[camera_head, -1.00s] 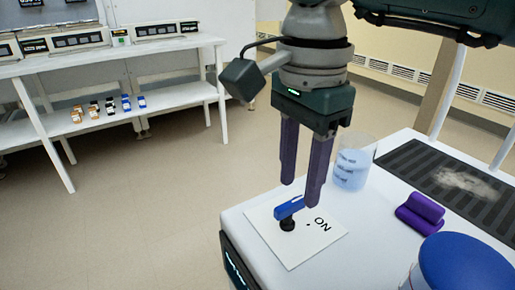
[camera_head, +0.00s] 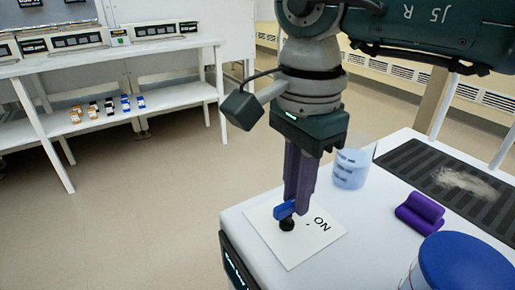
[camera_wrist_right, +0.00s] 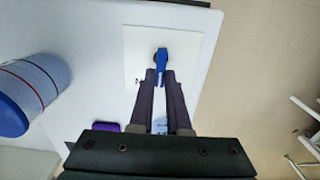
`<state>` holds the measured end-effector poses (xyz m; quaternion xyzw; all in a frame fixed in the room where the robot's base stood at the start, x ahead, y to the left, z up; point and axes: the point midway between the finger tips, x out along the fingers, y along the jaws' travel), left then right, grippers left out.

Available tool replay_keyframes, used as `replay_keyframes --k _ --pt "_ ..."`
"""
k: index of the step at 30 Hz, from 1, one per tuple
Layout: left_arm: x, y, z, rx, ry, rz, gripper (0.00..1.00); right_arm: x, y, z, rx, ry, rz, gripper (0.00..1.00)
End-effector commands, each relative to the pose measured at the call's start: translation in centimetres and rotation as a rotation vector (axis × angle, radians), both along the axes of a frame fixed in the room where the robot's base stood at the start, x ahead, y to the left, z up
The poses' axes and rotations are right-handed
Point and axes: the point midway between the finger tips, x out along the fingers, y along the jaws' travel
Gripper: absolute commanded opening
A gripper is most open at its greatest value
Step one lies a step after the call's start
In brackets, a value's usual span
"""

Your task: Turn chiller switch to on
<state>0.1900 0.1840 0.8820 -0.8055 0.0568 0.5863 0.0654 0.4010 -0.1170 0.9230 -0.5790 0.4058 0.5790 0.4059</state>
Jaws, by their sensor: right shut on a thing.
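The chiller switch (camera_head: 285,211) has a blue handle on a black round base. It stands on a white plate (camera_head: 293,253) with the word ON and a small dot printed on it. In the right wrist view the blue handle (camera_wrist_right: 161,57) shows at the fingertips. My right gripper (camera_head: 294,206) comes down from above with its purple fingers shut on the blue handle. The fingers hide part of the handle. My left gripper is not in view.
A beaker of bluish liquid (camera_head: 351,168) stands behind the plate. A purple block (camera_head: 420,213) and a blue-lidded tub (camera_head: 467,262) stand to the right. A dark grooved mat (camera_head: 420,165) lies behind them. A shelf with small bottles (camera_head: 108,106) is at left.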

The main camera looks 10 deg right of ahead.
Motion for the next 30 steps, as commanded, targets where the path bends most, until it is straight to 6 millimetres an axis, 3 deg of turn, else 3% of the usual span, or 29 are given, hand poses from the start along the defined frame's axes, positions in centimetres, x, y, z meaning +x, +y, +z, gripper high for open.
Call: replay_keyframes --k 16,30 --pt "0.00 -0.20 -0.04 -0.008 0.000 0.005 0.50 -0.04 -0.04 0.03 0.000 0.001 -0.033 0.00" --pt "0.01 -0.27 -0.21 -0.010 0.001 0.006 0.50 -0.36 -0.09 0.05 0.000 0.000 -0.326 0.00"
